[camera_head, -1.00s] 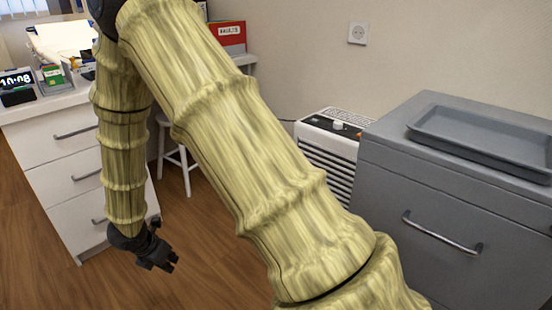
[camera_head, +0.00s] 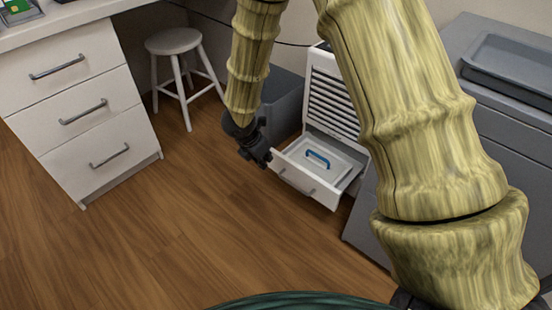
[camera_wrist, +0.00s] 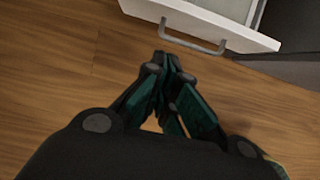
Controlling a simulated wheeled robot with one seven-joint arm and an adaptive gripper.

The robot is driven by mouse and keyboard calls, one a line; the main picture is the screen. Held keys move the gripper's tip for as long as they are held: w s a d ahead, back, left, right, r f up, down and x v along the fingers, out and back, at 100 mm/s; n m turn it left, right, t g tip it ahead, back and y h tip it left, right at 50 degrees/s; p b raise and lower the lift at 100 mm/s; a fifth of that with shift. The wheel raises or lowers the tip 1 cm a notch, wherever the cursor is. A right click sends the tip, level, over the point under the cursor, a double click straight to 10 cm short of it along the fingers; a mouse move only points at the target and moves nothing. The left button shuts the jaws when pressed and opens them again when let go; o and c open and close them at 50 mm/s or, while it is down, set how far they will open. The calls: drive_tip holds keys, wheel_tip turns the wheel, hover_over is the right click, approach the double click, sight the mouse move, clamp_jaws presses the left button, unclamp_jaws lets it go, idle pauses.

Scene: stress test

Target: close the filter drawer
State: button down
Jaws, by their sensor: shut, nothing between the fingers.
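The filter drawer (camera_head: 296,180) is a white drawer pulled out at the bottom of a white louvred unit (camera_head: 334,95). A flat white panel with a blue handle (camera_head: 318,159) lies inside it. The drawer's front carries a grey bar handle (camera_head: 297,181), which also shows at the top of the wrist view (camera_wrist: 193,39). My gripper (camera_head: 265,163) is shut and empty, pointing down just left of the drawer's front. In the wrist view my fingertips (camera_wrist: 163,60) are close below the drawer handle, apparently apart from it.
A grey bin (camera_head: 281,105) stands behind my gripper, beside the unit. A grey cabinet (camera_head: 482,130) is at the right, and a white stool (camera_head: 176,45) and white desk drawers (camera_head: 85,110) are at the left. The wooden floor in front is clear.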

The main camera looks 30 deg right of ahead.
sight(281, 163)
drive_tip(key=shift+w+d+f+b, duration=0.45)
drive_tip(key=shift+d+f+b, duration=0.5)
drive_tip(key=shift+d+f, duration=0.35)
drive_tip(key=shift+w+d+f+b, duration=0.4)
drive_tip(key=shift+d+f+b, duration=0.65)
drive_tip(key=shift+f, duration=0.4)
drive_tip(key=shift+w+d+f+b, duration=0.45)
drive_tip(key=shift+d+f+b, duration=0.45)
drive_tip(key=shift+d+f, duration=0.4)
drive_tip(key=shift+w+d, duration=0.15)
drive_tip(key=shift+d, duration=0.05)
drive_tip(key=w+d+p, duration=0.1)
drive_tip(key=d+p, duration=0.1)
drive_tip(key=d, duration=0.2)
drive_tip(key=w+d+p, duration=0.2)
drive_tip(key=d, duration=0.3)
drive_tip(key=w+d+p, duration=0.2)
drive_tip(key=d, duration=0.3)
drive_tip(key=shift+w, duration=0.25)
drive_tip(key=shift+w+d+f+p, duration=0.1)
drive_tip(key=shift+w+d+p, duration=0.25)
drive_tip(key=shift+d+p, duration=0.3)
